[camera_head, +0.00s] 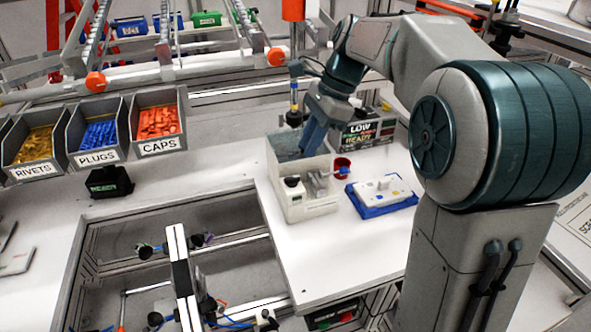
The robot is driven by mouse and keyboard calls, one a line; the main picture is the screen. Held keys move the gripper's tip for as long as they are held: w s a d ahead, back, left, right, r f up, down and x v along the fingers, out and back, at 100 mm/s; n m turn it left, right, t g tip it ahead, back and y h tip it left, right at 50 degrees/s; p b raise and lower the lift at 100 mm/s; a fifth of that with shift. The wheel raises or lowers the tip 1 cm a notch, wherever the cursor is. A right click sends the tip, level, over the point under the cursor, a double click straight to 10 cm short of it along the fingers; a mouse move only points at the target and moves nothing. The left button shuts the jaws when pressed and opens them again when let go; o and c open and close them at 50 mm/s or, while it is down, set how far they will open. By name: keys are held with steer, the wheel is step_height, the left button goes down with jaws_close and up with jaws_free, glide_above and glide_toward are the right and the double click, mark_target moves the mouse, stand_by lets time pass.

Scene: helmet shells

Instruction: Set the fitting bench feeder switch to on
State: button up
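My gripper (314,135) points down over the back part of an open, light-coloured box (306,207), which looks like the bench feeder. Its fingers are small and seen from the side, so their opening is unclear. The box has a black part and a metal bracket at its front, and a red and blue knob-like part (342,168) at its right side. Right of it, a white plate with small raised parts (383,190) lies on a blue base (372,211). Behind, a display (362,134) reads LOW and READY. I cannot tell which part is the feeder switch or its position.
Grey bins of rivets (33,171), plugs (97,157) and caps (160,142) stand at the left. A black block (109,182) sits before them. A metal-framed opening (165,250) lies in front left. The white bench (340,262) is clear in front of the box.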

mark_target(293, 178)
steer(key=x, duration=0.7)
steer(key=shift+s+a+f, duration=0.1)
steer(key=shift+a+f, duration=0.05)
steer(key=shift+f, duration=0.1)
